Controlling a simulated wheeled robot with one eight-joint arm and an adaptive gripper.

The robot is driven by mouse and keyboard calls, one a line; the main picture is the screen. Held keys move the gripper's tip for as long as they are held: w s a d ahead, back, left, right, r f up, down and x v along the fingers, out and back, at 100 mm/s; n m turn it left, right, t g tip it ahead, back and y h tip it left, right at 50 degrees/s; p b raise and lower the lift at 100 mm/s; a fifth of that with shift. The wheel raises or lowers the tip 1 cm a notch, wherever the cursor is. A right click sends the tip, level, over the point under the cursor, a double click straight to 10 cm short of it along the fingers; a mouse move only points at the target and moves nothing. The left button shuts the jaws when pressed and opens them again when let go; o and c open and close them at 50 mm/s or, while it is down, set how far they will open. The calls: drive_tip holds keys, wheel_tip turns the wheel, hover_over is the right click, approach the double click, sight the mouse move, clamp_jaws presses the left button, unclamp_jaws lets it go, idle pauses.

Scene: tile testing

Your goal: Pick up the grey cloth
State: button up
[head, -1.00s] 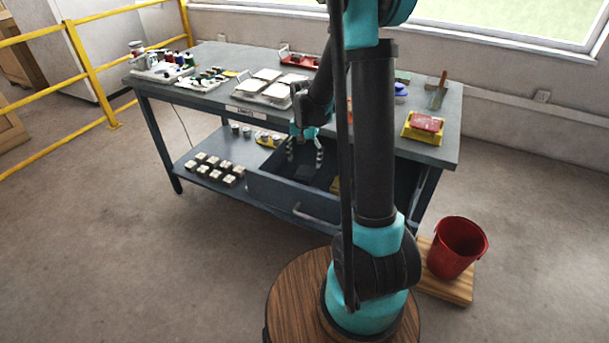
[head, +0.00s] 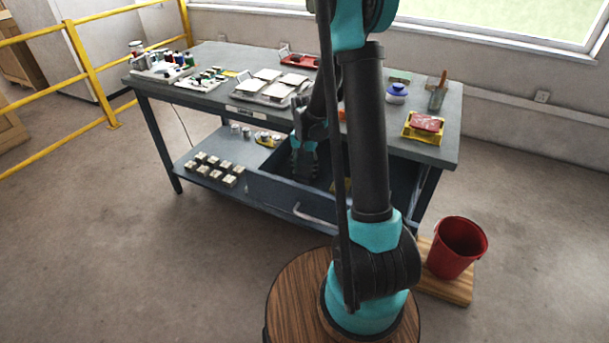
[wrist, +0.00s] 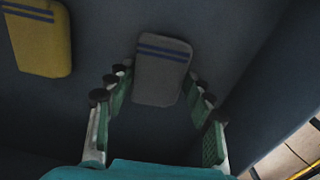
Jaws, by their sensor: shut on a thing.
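The grey cloth (wrist: 161,72), a folded pad with dark blue stripes near one end, lies between my fingertips in the wrist view. My gripper (wrist: 158,78) is shut on it, with one finger along each side. In the head view my gripper (head: 304,166) is down inside the open drawer (head: 292,200) of the workbench, and the grey cloth cannot be made out there. The cloth appears at or close to the drawer floor; any gap under it cannot be told.
A yellow striped cloth (wrist: 40,38) lies in the drawer, left of the grey one in the wrist view. The drawer walls stand close around my gripper. The benchtop (head: 215,105) above holds trays and tools. A red bucket (head: 458,248) stands at right.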

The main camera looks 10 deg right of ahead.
sight(305, 171)
drive_tip(key=shift+c, duration=0.7)
wheel_tip(305, 171, up, 20)
